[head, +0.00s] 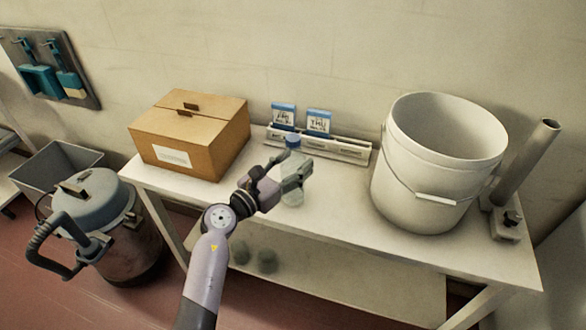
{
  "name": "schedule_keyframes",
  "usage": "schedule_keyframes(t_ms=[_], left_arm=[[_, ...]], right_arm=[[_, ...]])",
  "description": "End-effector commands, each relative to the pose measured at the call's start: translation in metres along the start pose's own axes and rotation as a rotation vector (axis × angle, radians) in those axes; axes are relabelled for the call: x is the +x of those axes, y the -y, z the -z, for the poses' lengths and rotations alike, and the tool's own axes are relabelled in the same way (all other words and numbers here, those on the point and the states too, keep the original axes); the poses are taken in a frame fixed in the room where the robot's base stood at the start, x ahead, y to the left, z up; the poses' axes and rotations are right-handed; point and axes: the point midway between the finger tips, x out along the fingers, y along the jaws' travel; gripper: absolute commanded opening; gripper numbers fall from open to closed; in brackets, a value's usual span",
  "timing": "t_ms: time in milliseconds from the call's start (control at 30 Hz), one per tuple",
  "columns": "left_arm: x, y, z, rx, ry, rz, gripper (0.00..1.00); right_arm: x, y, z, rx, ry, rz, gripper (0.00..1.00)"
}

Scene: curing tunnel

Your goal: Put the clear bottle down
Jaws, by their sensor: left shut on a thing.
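The clear bottle (292,196) has a blue cap and stands about upright at the front middle of the white table (345,222). My left gripper (296,174) is shut on the bottle around its upper body. The fingers hide part of the bottle. I cannot tell whether the bottle's base touches the tabletop or is slightly above it. My right gripper does not show.
A cardboard box (188,135) stands on the table's left, a large white bucket (425,180) on its right. A white rack (330,147) with blue-topped cards is behind the bottle. A grey post (525,165) stands at the right end. A vacuum (95,220) is on the floor.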

Motion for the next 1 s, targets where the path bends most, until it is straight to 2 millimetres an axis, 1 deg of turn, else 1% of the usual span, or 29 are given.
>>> schedule_keyframes(t_ms=[67, 300, 433, 467, 767, 1000], left_arm=[[0.0002, -0.0002, 0.0048, 0.0, 0.003, -0.001, 0.09], [0.0002, -0.0001, 0.0043, 0.001, 0.004, -0.001, 0.09], [0.0002, 0.0001, 0.0085, 0.001, 0.003, 0.0, 0.09], [0.0001, 0.0003, 0.0097, 0.0, 0.001, 0.001, 0.49], [0.0, 0.0002, 0.0088, 0.0, 0.001, 0.0, 0.69], [0.0, 0.0002, 0.0086, 0.0, 0.001, 0.0, 0.69]], right_arm=[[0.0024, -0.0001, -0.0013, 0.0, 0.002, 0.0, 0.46], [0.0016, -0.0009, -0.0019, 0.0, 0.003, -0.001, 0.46], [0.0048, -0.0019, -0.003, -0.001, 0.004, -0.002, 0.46], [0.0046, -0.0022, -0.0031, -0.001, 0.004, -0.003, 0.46], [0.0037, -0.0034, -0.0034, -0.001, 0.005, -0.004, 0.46], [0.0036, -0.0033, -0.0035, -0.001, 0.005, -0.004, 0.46]])
